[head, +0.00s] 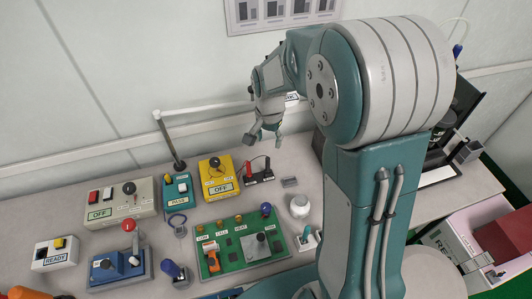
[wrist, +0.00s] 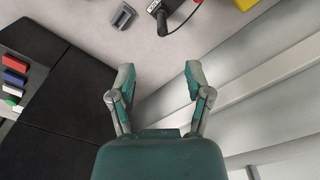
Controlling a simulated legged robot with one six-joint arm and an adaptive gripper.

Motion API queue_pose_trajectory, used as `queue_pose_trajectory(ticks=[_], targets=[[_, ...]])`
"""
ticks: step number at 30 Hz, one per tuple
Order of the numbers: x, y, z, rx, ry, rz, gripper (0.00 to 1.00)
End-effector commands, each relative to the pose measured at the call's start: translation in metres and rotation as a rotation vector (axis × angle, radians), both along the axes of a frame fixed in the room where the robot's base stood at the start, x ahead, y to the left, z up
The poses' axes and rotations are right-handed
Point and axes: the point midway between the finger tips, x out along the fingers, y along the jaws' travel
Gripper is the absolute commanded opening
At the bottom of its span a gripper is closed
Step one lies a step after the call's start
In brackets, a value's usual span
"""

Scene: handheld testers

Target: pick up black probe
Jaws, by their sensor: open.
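The black probe (head: 249,169) stands in a small dark holder (head: 262,179) on the table, beside a red-topped probe (head: 268,163). In the wrist view the black probe (wrist: 162,22) shows near the top edge, partly cut off, with a dark cable curving to its right. My gripper (head: 265,138) hangs above and behind the holder, near the wall side. Its two fingers are apart with nothing between them; in the wrist view the gripper (wrist: 160,76) points toward the probe but does not touch it.
A yellow box (head: 216,175) stands left of the holder and a small grey block (head: 290,182) right of it. A lamp-like post (head: 170,140) rises at left. The wall is close behind my gripper.

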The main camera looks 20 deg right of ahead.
Motion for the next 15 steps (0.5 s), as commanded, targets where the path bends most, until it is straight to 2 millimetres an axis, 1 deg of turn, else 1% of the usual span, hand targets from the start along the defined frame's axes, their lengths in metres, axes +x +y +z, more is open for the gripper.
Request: queue_pose_trajectory(ticks=[1, 3, 5, 9, 12, 15], targets=[[0.003, 0.001, -0.007, -0.002, 0.011, -0.015, 0.65], [0.005, 0.002, -0.013, -0.002, 0.02, -0.03, 0.65], [0.006, 0.004, -0.017, -0.004, 0.022, -0.035, 0.65], [0.005, 0.007, -0.037, -0.007, 0.025, -0.035, 0.65], [0.006, 0.005, -0.054, -0.005, 0.025, -0.034, 0.65], [0.006, 0.002, -0.065, -0.002, 0.024, -0.035, 0.65]])
